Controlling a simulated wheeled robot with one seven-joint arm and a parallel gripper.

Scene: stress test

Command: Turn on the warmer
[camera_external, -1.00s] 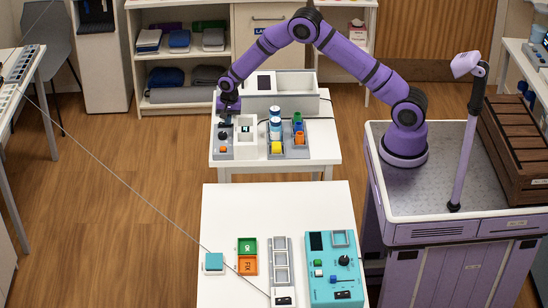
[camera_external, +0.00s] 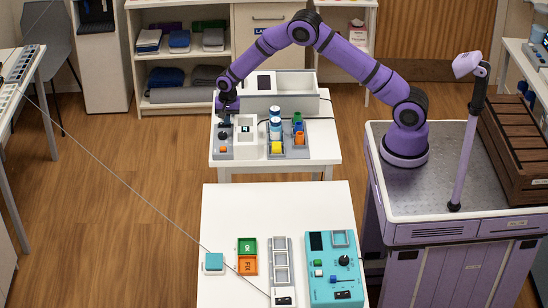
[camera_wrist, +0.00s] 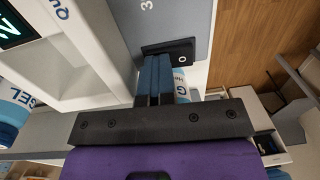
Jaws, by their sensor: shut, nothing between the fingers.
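My gripper (camera_wrist: 158,72) is shut and empty, its dark fingers pointing at a black rocker switch (camera_wrist: 180,50) marked "O" on a grey panel (camera_wrist: 185,18) with a "3". The fingertips overlap the left part of the switch in the wrist view; I cannot tell whether they touch it. In the external view my gripper (camera_external: 227,117) is low over the grey panel (camera_external: 222,153), which also bears an orange button (camera_external: 223,149). Beside it is a white unit (camera_external: 246,141) with a small dark display, also lit in the wrist view (camera_wrist: 14,26). No label reading "warmer" is legible.
Blue-and-white bottles (camera_external: 275,122) and a grey tray (camera_external: 288,154) with coloured items stand right of the unit. A nearer white table (camera_external: 225,210) holds a teal control box (camera_external: 322,268).

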